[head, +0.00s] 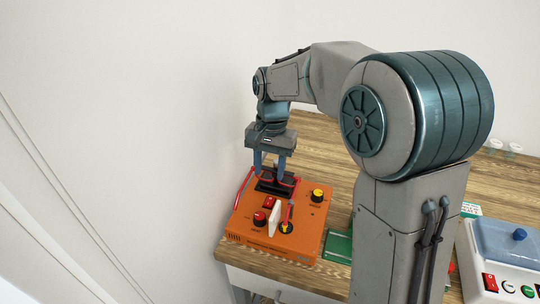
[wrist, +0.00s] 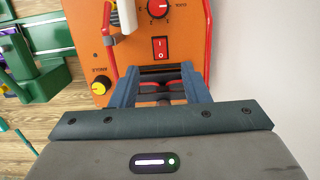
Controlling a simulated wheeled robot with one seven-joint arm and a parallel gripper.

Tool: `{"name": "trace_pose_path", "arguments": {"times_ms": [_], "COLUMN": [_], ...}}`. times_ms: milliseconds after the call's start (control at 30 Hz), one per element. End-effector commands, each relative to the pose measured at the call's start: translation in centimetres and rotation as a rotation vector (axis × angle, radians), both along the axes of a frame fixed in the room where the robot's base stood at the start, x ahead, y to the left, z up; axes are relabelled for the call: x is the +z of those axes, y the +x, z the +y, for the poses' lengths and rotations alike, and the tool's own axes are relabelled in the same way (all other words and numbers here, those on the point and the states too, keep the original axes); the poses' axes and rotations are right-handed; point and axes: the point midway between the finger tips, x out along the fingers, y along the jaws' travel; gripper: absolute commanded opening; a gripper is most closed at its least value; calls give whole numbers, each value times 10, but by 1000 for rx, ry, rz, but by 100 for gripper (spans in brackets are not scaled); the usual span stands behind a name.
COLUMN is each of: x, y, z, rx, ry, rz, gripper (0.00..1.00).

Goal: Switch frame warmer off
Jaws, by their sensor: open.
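An orange box (head: 300,220), which looks like the frame warmer, sits at the table's left end by the wall. Its red rocker switch (wrist: 161,48) is marked I and O; it also shows in the head view (head: 269,203). I cannot tell which side is pressed. A black slot (wrist: 160,77) beside the switch holds a red curved thing, with thin red bars (wrist: 208,40) at both sides, perhaps a spectacle frame. My gripper (head: 271,172) is open, pointing down over the slot, behind the switch in the head view. Its fingers show in the wrist view (wrist: 161,90), apart and empty.
The box top carries a red knob (head: 260,218), a yellow knob (head: 318,195) and an upright white piece (head: 274,220). A green item (head: 339,246) lies to its right. A blue-lidded device (head: 505,240) with its own red switch (head: 490,282) stands far right. The wall is close on the left.

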Motion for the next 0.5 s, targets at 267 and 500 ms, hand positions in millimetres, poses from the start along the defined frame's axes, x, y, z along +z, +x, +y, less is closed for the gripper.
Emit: {"name": "trace_pose_path", "arguments": {"times_ms": [267, 500], "x": [36, 40], "y": [4, 5], "z": [-2, -2], "rx": [0, 0], "ry": [0, 0], "rz": [0, 1], "gripper": [42, 42]}}
